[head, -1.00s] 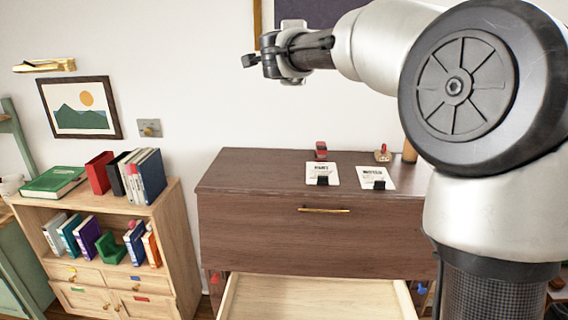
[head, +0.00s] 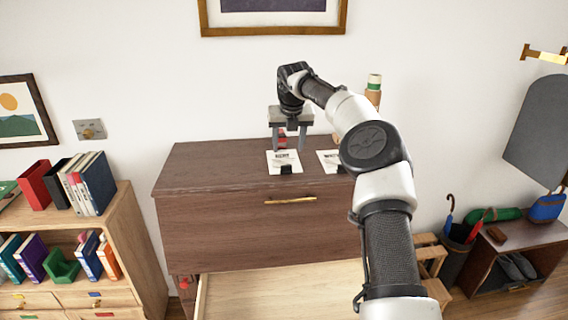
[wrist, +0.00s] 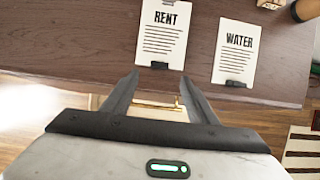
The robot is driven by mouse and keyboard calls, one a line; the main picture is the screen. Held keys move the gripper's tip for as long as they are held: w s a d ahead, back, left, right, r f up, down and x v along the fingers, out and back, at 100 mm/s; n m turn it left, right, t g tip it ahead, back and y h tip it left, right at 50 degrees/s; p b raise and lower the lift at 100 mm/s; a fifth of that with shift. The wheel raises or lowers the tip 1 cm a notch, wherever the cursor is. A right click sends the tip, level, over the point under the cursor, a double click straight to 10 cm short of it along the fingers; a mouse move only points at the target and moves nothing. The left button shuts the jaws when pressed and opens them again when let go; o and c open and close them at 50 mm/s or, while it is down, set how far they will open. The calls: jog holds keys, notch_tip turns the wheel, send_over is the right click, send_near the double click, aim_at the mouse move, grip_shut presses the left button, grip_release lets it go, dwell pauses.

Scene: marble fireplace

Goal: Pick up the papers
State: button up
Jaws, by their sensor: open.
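Two white papers lie apart on top of the brown dresser (head: 215,160), each with a black clip at its near edge. The left one, the RENT paper (head: 282,160), also shows in the wrist view (wrist: 160,35). The right one, the WATER paper (head: 328,159), is partly hidden by my arm in the head view but shows whole in the wrist view (wrist: 234,52). My gripper (head: 288,147) points down over the RENT paper, open and empty. In the wrist view its fingertips (wrist: 158,76) lie near the RENT paper's clip (wrist: 159,65).
A drawer (head: 280,295) below stands open, with a gold handle (head: 290,200) above it. A small red object (head: 282,132) sits behind the RENT paper. A tan cylinder (head: 373,95) stands at the back right. A bookshelf (head: 135,225) stands on the left.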

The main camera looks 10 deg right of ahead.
send_over(286, 166)
jog(key=s, duration=0.2)
notch_tip(286, 166, down, 4)
jog(key=shift+f, duration=0.1)
jog(key=shift+s+p+x, duration=0.1)
jog(key=shift+p+x, duration=0.15)
jog(key=shift+x, duration=1.05)
jog(key=shift+s+p+x, duration=0.15)
jog(key=shift+p+x, duration=0.1)
jog(key=shift+x, duration=1.1)
jog(key=c, duration=1.2)
jog(key=shift+c, duration=0.2)
